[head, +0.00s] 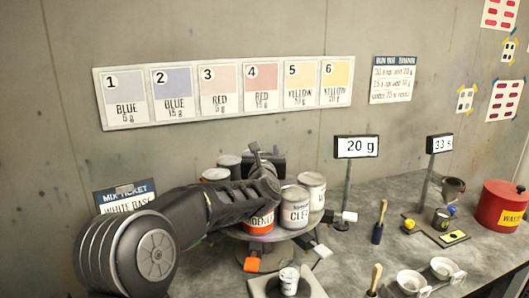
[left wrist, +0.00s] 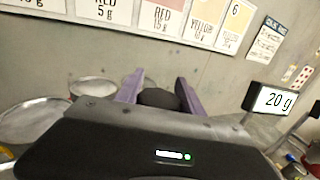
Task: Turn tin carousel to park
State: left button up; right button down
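The tin carousel (head: 285,233) is a round grey turntable on the bench. It carries several tins, among them an orange-labelled tin (head: 258,222), a white tin marked "CLE" (head: 294,210) and another white tin (head: 313,185). An orange tab (head: 252,264) and pale tabs stick out at its rim. My left arm reaches across the carousel and hides much of it. In the left wrist view, my left gripper (left wrist: 158,92) has its two purple fingers apart, with a dark rounded knob (left wrist: 160,98) between or just beyond them. I cannot tell whether they touch it. My right gripper is out of view.
A small cup (head: 289,281) stands on a pad in front of the carousel. The wall with colour cards (head: 225,91) is close behind.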

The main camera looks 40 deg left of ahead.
pick_arm(q)
grip_shut()
dwell(0.4)
